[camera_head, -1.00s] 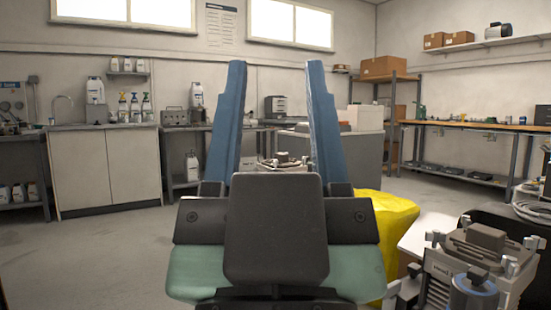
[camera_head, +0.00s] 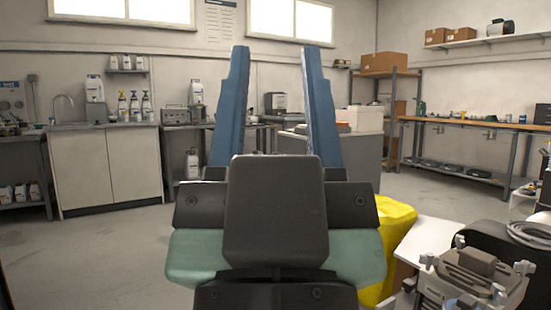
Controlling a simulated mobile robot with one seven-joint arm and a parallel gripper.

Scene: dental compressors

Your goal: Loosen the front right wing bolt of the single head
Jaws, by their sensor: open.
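My gripper (camera_head: 275,55) stands in the middle of the head view, its two long blue fingers pointing up and away. The fingers are wide apart with nothing between them. A grey metal compressor head (camera_head: 478,262) with a raised block on top shows at the lower right, well to the right of my gripper and apart from it. Small pale wing bolts stand around it, one at its right side (camera_head: 525,268) and one at its near edge (camera_head: 497,293). I cannot tell which is the front right one. The unit's lower part is cut off by the frame.
A yellow object (camera_head: 395,232) and a white surface (camera_head: 425,243) lie between my gripper and the compressor head. A coiled grey hose (camera_head: 530,234) rests on a dark body behind it. A grey cabinet (camera_head: 355,155) stands beyond my gripper. Open floor (camera_head: 110,255) is at the left.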

